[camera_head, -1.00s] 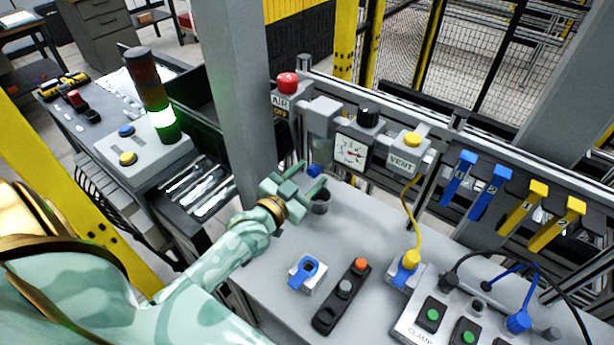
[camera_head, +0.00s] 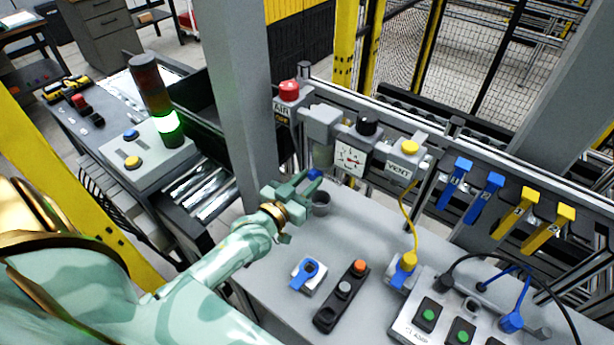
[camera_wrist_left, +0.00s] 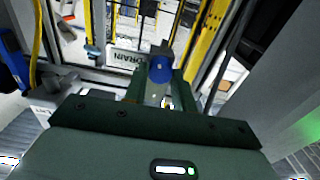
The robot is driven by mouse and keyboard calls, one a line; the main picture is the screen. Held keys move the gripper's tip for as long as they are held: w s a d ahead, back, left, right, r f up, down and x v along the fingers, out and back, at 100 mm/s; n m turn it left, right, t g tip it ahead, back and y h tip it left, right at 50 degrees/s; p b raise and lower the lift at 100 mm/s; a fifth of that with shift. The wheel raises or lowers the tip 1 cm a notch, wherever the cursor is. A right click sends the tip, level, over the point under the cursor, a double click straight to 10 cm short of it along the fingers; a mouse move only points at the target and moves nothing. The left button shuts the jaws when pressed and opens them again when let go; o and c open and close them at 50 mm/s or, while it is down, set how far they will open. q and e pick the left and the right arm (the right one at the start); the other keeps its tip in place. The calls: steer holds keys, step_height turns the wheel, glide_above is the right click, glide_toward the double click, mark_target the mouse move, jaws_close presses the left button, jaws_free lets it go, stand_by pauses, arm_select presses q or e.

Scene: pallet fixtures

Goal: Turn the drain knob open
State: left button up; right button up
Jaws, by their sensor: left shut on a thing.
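The blue drain knob (camera_head: 315,174) sits low below the air unit, at the left end of the rail behind the bench. In the left wrist view the knob (camera_wrist_left: 160,68) is between my two fingers, beside a white plate reading DRAIN (camera_wrist_left: 127,58). My left gripper (camera_head: 308,182) reaches it from the left and is shut on it. The fingers partly cover the knob in the head view, and its turn angle cannot be made out. My right gripper is not in view.
Above are a red AIR knob (camera_head: 289,91), a gauge (camera_head: 349,157) and a yellow VENT button (camera_head: 409,147). A grey post (camera_head: 243,90) stands close behind my left wrist. Blue and yellow levers hang at right.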

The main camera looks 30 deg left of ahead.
arm_select(q)
steer(key=n+p, duration=0.2)
steer(key=n, duration=0.1)
steer(key=shift+r+n, duration=0.15)
steer(key=shift+n, duration=0.25)
steer(key=n+p, duration=0.1)
steer(key=n, duration=0.2)
steer(key=shift+a+n+p, duration=0.1)
steer(key=shift+n+p, duration=0.2)
steer(key=n, duration=0.3)
steer(key=shift+n+p, duration=0.3)
steer(key=shift+p, duration=0.1)
steer(key=shift+n, duration=1.9)
steer(key=o, duration=1)
steer(key=shift+f, duration=0.2)
